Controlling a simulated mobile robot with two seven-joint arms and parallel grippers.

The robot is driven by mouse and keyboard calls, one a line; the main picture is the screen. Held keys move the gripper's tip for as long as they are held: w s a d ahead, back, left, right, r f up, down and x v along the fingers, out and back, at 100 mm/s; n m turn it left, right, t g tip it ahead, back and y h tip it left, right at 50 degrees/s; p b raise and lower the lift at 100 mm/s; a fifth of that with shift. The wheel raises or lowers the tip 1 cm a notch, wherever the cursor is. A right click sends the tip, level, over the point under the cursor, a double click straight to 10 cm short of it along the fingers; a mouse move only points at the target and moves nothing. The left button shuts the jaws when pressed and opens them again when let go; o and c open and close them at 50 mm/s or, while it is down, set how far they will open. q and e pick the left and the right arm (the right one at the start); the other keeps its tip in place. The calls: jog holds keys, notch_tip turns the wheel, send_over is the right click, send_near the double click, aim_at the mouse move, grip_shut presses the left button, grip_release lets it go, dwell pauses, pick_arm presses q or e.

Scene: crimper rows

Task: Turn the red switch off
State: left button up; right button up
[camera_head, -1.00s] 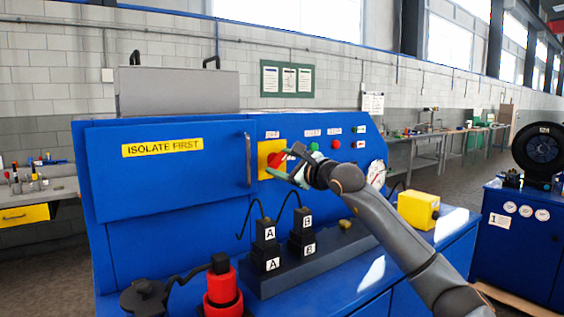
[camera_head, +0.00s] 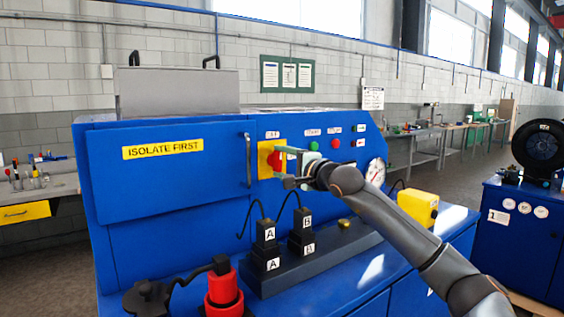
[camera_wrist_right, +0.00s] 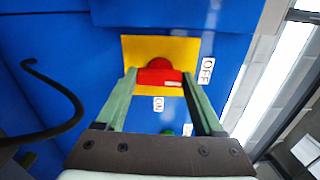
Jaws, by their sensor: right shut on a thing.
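The red switch (camera_head: 275,158) sits on a yellow plate (camera_head: 264,170) on the blue panel, partly covered by my right gripper (camera_head: 281,162) in the head view. In the right wrist view the red switch (camera_wrist_right: 159,76) lies between the two green fingertips of my right gripper (camera_wrist_right: 161,78), one on each side. The gripper is shut on it. Its red bar lies crosswise in that picture, with a white mark toward its right end. An OFF label (camera_wrist_right: 207,70) stands right of the plate and an ON label (camera_wrist_right: 158,104) below it. My left gripper is not in view.
A door handle (camera_head: 248,160) is left of the switch. Green (camera_head: 314,146) and red (camera_head: 336,143) buttons and a gauge (camera_head: 375,172) are to the right. Black plugs marked A (camera_head: 265,232) and B (camera_head: 302,220) with looping cables stand below. A yellow box (camera_head: 418,207) stands at right.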

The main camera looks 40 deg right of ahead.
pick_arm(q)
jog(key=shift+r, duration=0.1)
pick_arm(e)
jog(key=shift+n, duration=0.4)
jog(key=o, duration=1.4)
jog(key=s+b, duration=0.2)
jog(key=s, duration=0.1)
jog(key=s+b, duration=0.3)
jog(key=s, duration=0.1)
jog(key=s+a+b, duration=0.1)
jog(key=s+b, duration=0.2)
jog(key=s, duration=0.1)
jog(key=shift+a+f, duration=0.1)
jog(key=shift+f, duration=0.1)
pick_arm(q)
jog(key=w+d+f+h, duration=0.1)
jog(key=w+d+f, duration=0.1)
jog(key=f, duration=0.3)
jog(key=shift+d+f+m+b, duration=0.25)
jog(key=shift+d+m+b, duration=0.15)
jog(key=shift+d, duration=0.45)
pick_arm(e)
jog(key=shift+s+a+r, duration=0.1)
jog(key=shift+s+r, duration=0.1)
jog(key=shift+s, duration=0.5)
